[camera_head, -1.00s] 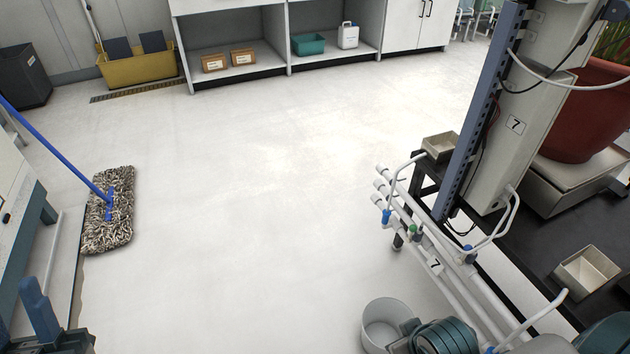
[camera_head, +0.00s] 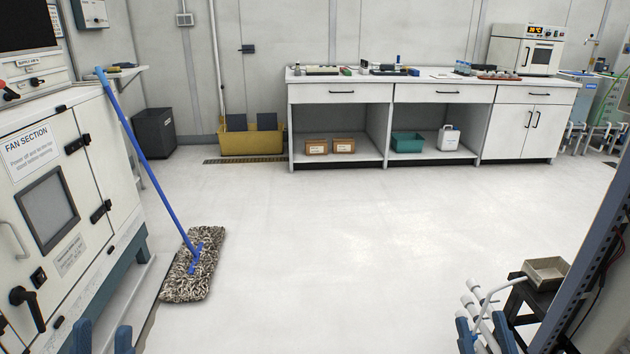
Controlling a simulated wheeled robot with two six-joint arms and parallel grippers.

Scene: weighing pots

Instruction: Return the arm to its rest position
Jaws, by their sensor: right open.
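My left gripper (camera_head: 103,338) shows at the bottom left edge as two blue fingers with a gap between them; it is open and nothing shows between them. My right gripper (camera_head: 484,336) shows at the bottom right as two blue fingers standing apart; it is open, with no held thing visible. It appears in front of white pipes (camera_head: 480,300) beside a dark bench; I cannot tell whether it touches them. The rest of both arms is below the picture. No plant pot is in view.
A small tray (camera_head: 546,271) sits on the dark bench beside a blue-grey post (camera_head: 595,260). The middle floor is clear up to the white counter (camera_head: 440,94).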

